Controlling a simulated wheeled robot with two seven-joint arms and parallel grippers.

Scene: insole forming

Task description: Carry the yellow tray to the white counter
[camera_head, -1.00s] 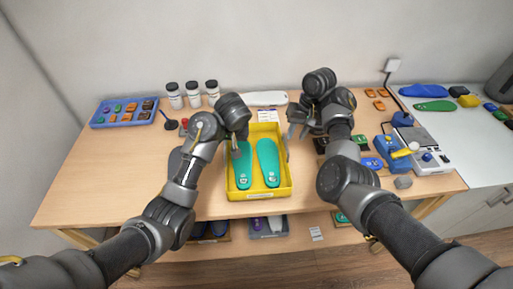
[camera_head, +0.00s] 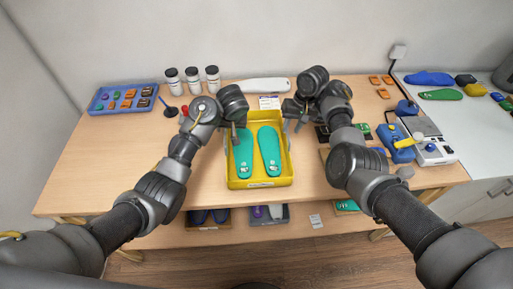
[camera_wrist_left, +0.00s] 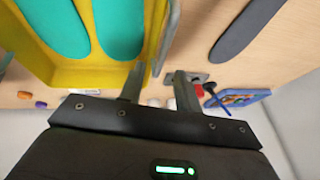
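The yellow tray (camera_head: 289,172) lies on the wooden table, with two green insoles (camera_head: 243,155) (camera_head: 270,152) in it. My left gripper (camera_head: 236,134) is at the tray's left wall. In the left wrist view its two fingers (camera_wrist_left: 160,88) are apart, one on each side of the tray wall (camera_wrist_left: 164,40), with a visible gap. My right gripper (camera_head: 292,125) is by the tray's right wall, its fingers looking apart; the arm partly hides it, and contact with the wall cannot be told. The white counter (camera_head: 478,130) is at the far right.
Blue and white devices (camera_head: 398,145) stand at the table's right end. The counter holds a blue insole (camera_head: 429,79) and a green insole (camera_head: 441,95); its front part is clear. A blue parts tray (camera_head: 98,107) and white bottles (camera_head: 193,80) stand at the back left.

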